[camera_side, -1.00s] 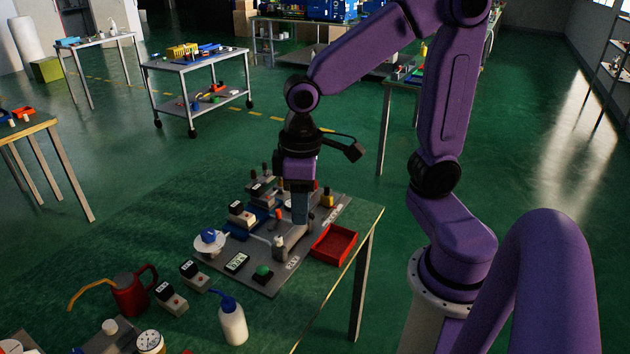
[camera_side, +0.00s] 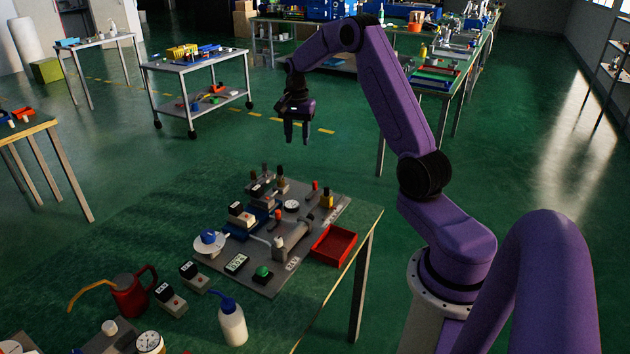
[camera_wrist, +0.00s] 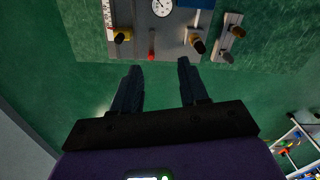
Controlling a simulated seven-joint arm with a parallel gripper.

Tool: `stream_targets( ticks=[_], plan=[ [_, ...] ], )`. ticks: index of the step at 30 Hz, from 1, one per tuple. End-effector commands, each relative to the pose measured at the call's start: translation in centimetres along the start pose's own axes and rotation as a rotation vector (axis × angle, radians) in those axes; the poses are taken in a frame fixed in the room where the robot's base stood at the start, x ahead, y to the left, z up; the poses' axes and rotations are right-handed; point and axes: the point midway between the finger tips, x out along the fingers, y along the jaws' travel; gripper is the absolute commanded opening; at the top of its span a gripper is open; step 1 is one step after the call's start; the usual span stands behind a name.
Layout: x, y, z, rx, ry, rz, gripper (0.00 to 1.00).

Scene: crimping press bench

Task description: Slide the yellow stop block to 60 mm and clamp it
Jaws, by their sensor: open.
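The yellow stop block (camera_side: 326,198) stands at the right back of the grey press plate (camera_side: 262,283), next to a pale marked strip (camera_side: 338,214). A red-handled lever (camera_side: 314,188) stands just left of it. The block's reading on the strip is too small to tell. My gripper (camera_side: 297,141) is open and empty, raised in the air beyond the plate's far edge. Its fingers (camera_wrist: 158,70) are well apart.
A red tray (camera_side: 334,246) sits at the bench's right edge. A grey cylinder (camera_side: 297,236), a round dial (camera_side: 291,206) and several dark-knobbed parts crowd the plate. A blue-capped bottle (camera_side: 232,322) and a red oil can (camera_side: 130,292) stand in front.

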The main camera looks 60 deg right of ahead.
Motion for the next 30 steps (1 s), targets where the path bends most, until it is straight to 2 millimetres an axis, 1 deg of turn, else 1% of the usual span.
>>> stream_targets(
  ticks=[1, 3, 6, 8, 13, 16, 30],
  plan=[
    [0.6, 0.8, -1.9, 0.068, -0.002, 0.002, 0.44],
    [1.2, 1.9, -3.9, 0.145, -0.002, 0.002, 0.44],
    [1.7, 2.9, -5.7, 0.218, -0.002, 0.002, 0.44],
    [1.9, 3.3, -6.2, 0.242, -0.002, 0.002, 0.44],
    [2.8, 3.6, -6.5, 0.256, -0.003, 0.004, 0.44],
    [4.2, 3.6, -6.5, 0.255, -0.004, 0.005, 0.44],
    [13.0, 3.6, -6.4, 0.253, -0.005, 0.006, 0.44]
  ],
)
